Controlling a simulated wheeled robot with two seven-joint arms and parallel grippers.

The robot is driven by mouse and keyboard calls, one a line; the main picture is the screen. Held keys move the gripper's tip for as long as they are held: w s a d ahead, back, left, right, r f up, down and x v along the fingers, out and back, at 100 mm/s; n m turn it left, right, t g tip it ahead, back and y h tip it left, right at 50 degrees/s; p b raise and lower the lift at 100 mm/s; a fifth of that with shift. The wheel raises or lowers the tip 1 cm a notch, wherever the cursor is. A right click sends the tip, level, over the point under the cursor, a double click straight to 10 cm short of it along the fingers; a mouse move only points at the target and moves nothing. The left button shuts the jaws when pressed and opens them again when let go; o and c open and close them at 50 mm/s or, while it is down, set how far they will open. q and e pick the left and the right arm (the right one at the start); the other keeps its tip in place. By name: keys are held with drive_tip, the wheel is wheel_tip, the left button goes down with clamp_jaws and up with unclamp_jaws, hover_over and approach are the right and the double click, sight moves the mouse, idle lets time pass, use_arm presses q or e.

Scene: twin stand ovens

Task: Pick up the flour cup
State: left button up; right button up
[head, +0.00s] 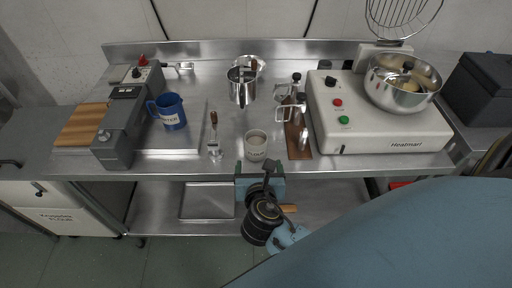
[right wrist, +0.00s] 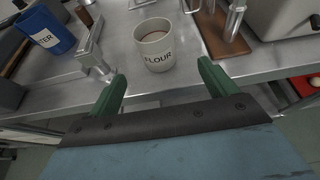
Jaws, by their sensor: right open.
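The flour cup (head: 256,146) is a pale, upright cup with dark "FLOUR" lettering, standing near the front edge of the steel table. In the right wrist view the flour cup (right wrist: 155,45) stands ahead of my gripper, with pale brown contents inside. My right gripper (head: 260,168) is just in front of the cup, at the table's front edge. In the right wrist view my right gripper (right wrist: 162,78) is open, its green fingers spread wide with a gap before the cup and nothing between them. My left gripper does not show.
A wooden board (head: 298,140) with metal pieces is close at right, beside the white mixer base (head: 380,120). A metal jug (head: 241,88) stands behind.

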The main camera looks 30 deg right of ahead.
sight(258, 152)
drive_tip(key=b+x, duration=0.1)
drive_tip(key=x, duration=0.6)
drive_tip(key=shift+a+f, duration=0.1)
drive_tip(key=x, duration=0.1)
drive_tip(key=b+x, duration=0.1)
drive_tip(key=x, duration=0.3)
drive_tip(key=shift+w+a+f+b, duration=0.15)
drive_tip(key=shift+a+f+b, duration=0.05)
drive_tip(key=shift+f+b, duration=0.15)
drive_tip(key=shift+c, duration=0.2)
drive_tip(key=c, duration=1.1)
drive_tip(key=shift+r, duration=0.1)
wheel_tip(258, 152, up, 10)
drive_tip(key=p, duration=0.3)
drive_tip(key=shift+p, duration=0.4)
